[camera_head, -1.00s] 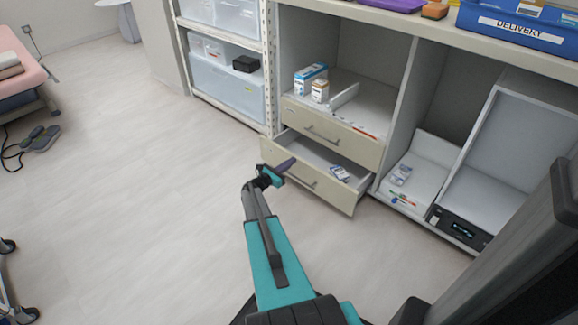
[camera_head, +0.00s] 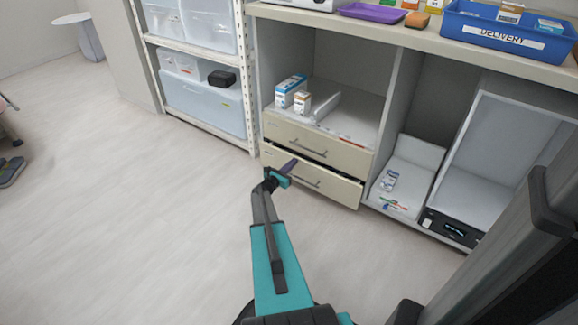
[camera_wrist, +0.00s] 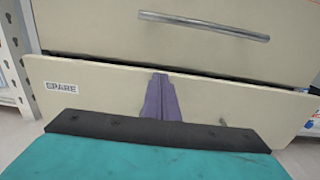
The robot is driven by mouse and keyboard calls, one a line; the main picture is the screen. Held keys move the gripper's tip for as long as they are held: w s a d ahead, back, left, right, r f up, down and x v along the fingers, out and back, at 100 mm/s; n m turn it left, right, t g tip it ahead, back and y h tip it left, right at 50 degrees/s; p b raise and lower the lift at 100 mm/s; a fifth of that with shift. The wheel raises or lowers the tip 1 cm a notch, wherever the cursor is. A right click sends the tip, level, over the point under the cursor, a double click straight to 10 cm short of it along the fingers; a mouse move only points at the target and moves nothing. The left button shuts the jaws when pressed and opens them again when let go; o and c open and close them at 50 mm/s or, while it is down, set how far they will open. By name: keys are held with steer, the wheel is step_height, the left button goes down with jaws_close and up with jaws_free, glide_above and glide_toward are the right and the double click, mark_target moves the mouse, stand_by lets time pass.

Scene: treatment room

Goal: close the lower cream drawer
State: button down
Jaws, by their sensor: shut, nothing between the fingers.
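The lower cream drawer (camera_head: 316,178) is under the upper cream drawer (camera_head: 316,142) in the cabinet. It stands nearly shut, with a narrow dark gap along its top edge; its inside is hidden. In the wrist view its front (camera_wrist: 240,102) carries a SPARE label at the left, and its handle is mostly hidden behind my gripper's body. My gripper (camera_head: 292,163) is shut and empty. Its purple fingers, also in the wrist view (camera_wrist: 161,80), are at the drawer front, left of the handle, and seem to touch it near the top edge.
Boxes (camera_head: 291,91) stand on the shelf above the drawers. A white rack with clear bins (camera_head: 203,102) is at the left. An open bay with a white tray (camera_head: 404,180) is at the right.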

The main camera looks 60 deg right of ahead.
steer(key=shift+a, duration=0.1)
stand_by(0.4)
steer(key=w+a+p, duration=0.1)
steer(key=a+p, duration=0.1)
steer(key=a, duration=1.1)
steer(key=shift+a+p, duration=0.35)
steer(key=shift+a, duration=0.05)
steer(key=c, duration=2.5)
jaws_free()
